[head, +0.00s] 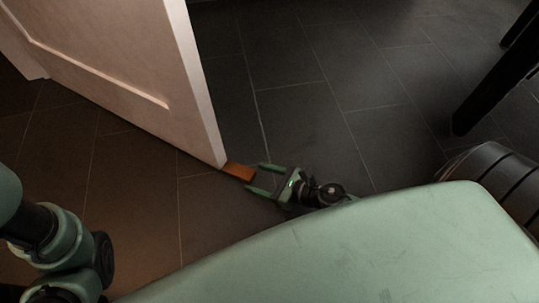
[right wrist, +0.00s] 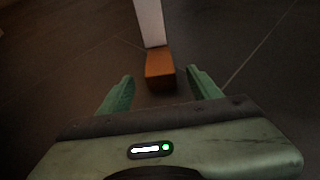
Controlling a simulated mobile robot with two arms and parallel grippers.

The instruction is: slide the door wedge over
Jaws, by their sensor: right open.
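The door wedge (head: 239,172) is an orange-brown block on the dark tiled floor, at the bottom corner of the pale door (head: 188,85). In the right wrist view the wedge (right wrist: 160,68) lies just ahead of the fingers, with the door's edge (right wrist: 149,22) right behind it. My right gripper (head: 257,179) is low by the floor, open, its two green fingers pointing at the wedge's near end. In the wrist view the space between the fingers (right wrist: 157,92) is empty or nearly so. I cannot tell whether either finger touches the wedge. My left gripper is not in view; only part of that arm shows.
The door stands ajar on the left. Dark furniture legs (head: 492,75) stand at the upper right, and a dark ribbed object (head: 492,178) is at the right edge. The tiled floor (head: 320,85) between door and legs is clear.

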